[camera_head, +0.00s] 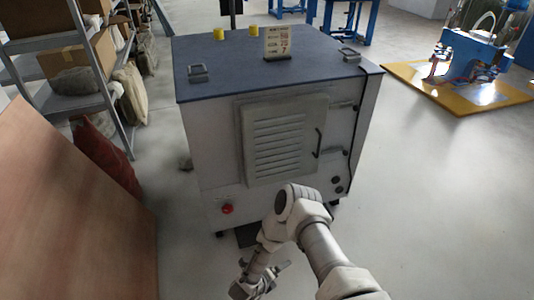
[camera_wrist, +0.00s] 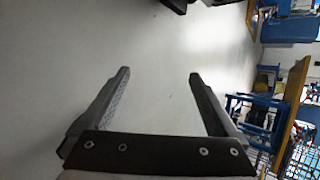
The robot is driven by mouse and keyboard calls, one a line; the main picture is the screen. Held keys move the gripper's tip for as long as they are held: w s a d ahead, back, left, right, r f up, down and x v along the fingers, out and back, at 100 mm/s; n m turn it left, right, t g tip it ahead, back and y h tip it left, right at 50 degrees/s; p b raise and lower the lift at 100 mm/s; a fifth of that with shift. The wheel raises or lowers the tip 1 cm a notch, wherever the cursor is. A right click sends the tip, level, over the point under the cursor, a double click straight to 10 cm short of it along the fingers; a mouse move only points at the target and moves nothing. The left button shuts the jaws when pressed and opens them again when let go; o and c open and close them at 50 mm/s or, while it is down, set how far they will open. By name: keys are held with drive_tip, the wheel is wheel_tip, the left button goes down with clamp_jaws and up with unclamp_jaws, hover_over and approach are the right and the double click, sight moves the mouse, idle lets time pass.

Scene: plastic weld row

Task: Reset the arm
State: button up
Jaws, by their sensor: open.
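My gripper (camera_wrist: 158,80) shows in the wrist view with its two grey fingers spread apart and nothing between them. Behind the fingers, the wrist view shows pale bare floor. In the head view my arm reaches forward from the lower right, bends in front of the cabinet and folds back down. The gripper end (camera_head: 262,278) is low at the bottom centre of that view, where its fingers are hard to make out. A grey-white cabinet (camera_head: 215,150) with a dark top and a louvred door stands just beyond my arm's bend. I cannot tell how close the arm is to it.
A brown panel (camera_head: 75,215) and a dark red sack (camera_head: 107,158) are at the left, near a metal shelf (camera_head: 62,103) with boxes. A blue machine (camera_head: 468,55) stands on a yellow platform (camera_head: 440,88) at the far right. The floor right of the cabinet is clear.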

drive_tip(key=w+a+r+n+t+y, duration=0.1)
drive_tip(key=w+a+r+n+y, duration=0.15)
drive_tip(key=w+r, duration=0.6)
drive_tip(key=w+a+r+n+t+y, duration=0.1)
drive_tip(key=w+a+r+n+y, duration=0.2)
drive_tip(key=w+r, duration=0.5)
wheel_tip(320, 180, up, 20)
drive_tip(key=n+y, duration=0.2)
drive_tip(key=n, duration=0.7)
drive_tip(key=s+d+r+n+g, duration=0.1)
drive_tip(key=s+d+r+n, duration=0.3)
drive_tip(key=r, duration=0.5)
drive_tip(key=s+d+r+n+g, duration=0.1)
drive_tip(key=s+r+n, duration=0.4)
drive_tip(key=r, duration=0.4)
drive_tip(key=s+d+r+n+g, duration=0.15)
drive_tip(key=s+d, duration=0.25)
drive_tip(key=s, duration=0.4)
drive_tip(key=s+d+r+n+h+p, duration=0.1)
drive_tip(key=s+d+r+n, duration=0.2)
drive_tip(key=s, duration=0.6)
drive_tip(key=s+d+r+n+g, duration=0.1)
drive_tip(key=s+d+r+n, duration=0.2)
drive_tip(key=s, duration=0.5)
wheel_tip(320, 180, up, 18)
drive_tip(key=m+p, duration=0.1)
drive_tip(key=p, duration=1.7)
drive_tip(key=shift+w+d, duration=0.15)
drive_tip(key=shift+d, duration=0.15)
